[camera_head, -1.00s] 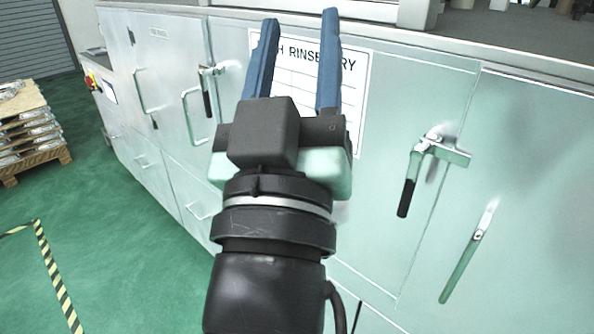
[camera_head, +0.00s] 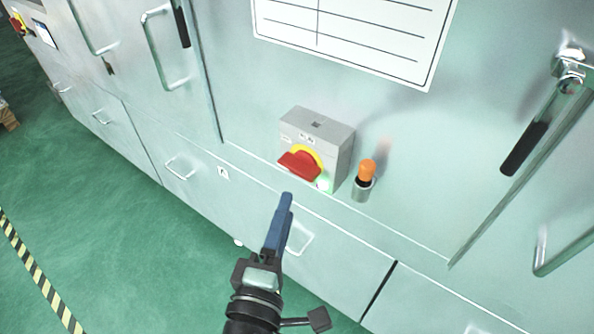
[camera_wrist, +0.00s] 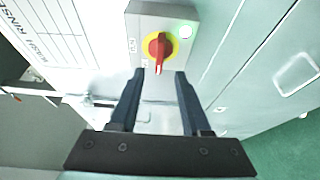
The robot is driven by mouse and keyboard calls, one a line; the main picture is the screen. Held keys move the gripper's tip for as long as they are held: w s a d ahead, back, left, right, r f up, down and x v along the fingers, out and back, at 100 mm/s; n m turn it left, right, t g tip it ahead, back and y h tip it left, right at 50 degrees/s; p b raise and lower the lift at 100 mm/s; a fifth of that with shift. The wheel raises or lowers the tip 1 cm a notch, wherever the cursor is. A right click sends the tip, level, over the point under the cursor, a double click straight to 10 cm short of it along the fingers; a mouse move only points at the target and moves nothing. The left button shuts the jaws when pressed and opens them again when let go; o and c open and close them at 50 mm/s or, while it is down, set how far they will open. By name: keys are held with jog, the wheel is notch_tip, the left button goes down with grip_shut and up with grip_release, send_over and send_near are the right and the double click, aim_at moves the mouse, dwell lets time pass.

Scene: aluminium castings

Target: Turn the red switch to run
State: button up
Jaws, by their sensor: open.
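The red switch (camera_head: 300,164) is a rotary handle on a yellow disc. It sits on a grey box fixed to the pale cabinet front. In the head view its handle points left; in the wrist view the red switch (camera_wrist: 158,50) points down towards my fingers. Small labels sit beside the disc, too small to read. My gripper (camera_head: 287,198) is below the switch in the head view, its fingers overlapping there. In the wrist view my gripper (camera_wrist: 160,74) is open, with the handle's end between and just beyond the blue fingertips. I see no clear contact.
An orange-topped fitting (camera_head: 365,178) projects just right of the box. A pale lit lamp (camera_wrist: 185,31) is on the box. Door handles (camera_head: 540,125) and drawer pulls (camera_head: 180,168) stick out around. Green floor (camera_head: 120,230) is open at left.

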aim_at(297, 174)
jog(key=p+x, duration=0.1)
jog(key=x, duration=0.8)
jog(key=shift+c, duration=0.3)
grip_shut()
